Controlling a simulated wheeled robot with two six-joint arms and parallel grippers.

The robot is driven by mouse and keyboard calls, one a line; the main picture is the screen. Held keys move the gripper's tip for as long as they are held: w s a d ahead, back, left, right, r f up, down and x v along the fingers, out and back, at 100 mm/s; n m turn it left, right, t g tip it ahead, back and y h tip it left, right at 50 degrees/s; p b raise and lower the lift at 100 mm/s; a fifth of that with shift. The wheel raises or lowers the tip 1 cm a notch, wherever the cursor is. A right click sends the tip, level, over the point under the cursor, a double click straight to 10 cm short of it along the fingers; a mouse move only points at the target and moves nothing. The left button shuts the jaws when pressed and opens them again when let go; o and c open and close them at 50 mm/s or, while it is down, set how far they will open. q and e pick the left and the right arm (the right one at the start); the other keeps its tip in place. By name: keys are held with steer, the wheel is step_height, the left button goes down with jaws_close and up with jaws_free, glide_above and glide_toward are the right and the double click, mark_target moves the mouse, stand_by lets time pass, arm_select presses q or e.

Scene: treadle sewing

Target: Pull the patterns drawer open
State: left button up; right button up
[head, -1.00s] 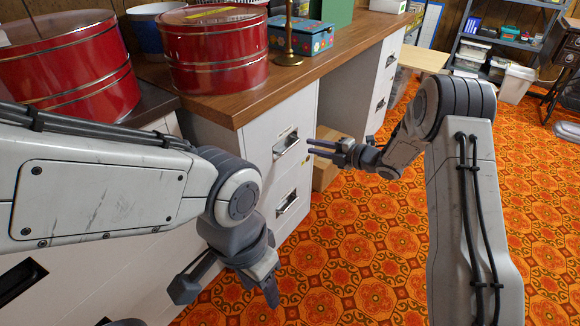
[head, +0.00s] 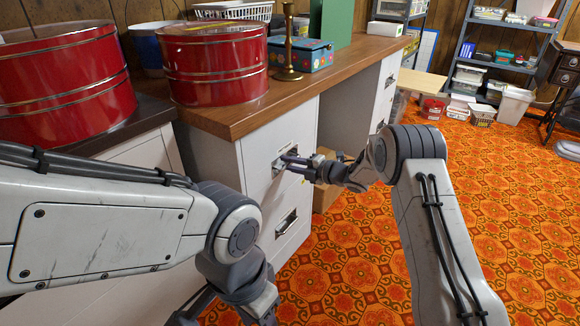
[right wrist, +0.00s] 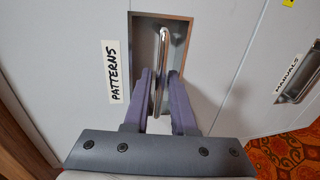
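The patterns drawer (head: 256,150) is the upper drawer in the white cabinet under the wooden worktop, and its front looks flush. Its PATTERNS label (right wrist: 113,72) and its metal bar handle (right wrist: 164,50), set in a recess, show in the right wrist view. My right gripper (head: 287,163) is at this handle. In the right wrist view its two fingers (right wrist: 160,88) stand on either side of the bar, with narrow gaps between fingers and bar. My left gripper (head: 232,308) hangs low in front of the cabinet, its fingertips cut off by the picture's bottom edge.
The drawer below, labelled MANUALS (right wrist: 288,72), has its own handle (head: 286,222). Red round tins (head: 212,65), a brass candlestick (head: 288,50) and a blue patterned box (head: 312,54) stand on the worktop. A cardboard box (head: 325,195) is beyond the cabinet. The orange patterned floor (head: 350,260) is open to the right.

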jaws_close()
stand_by(1.4)
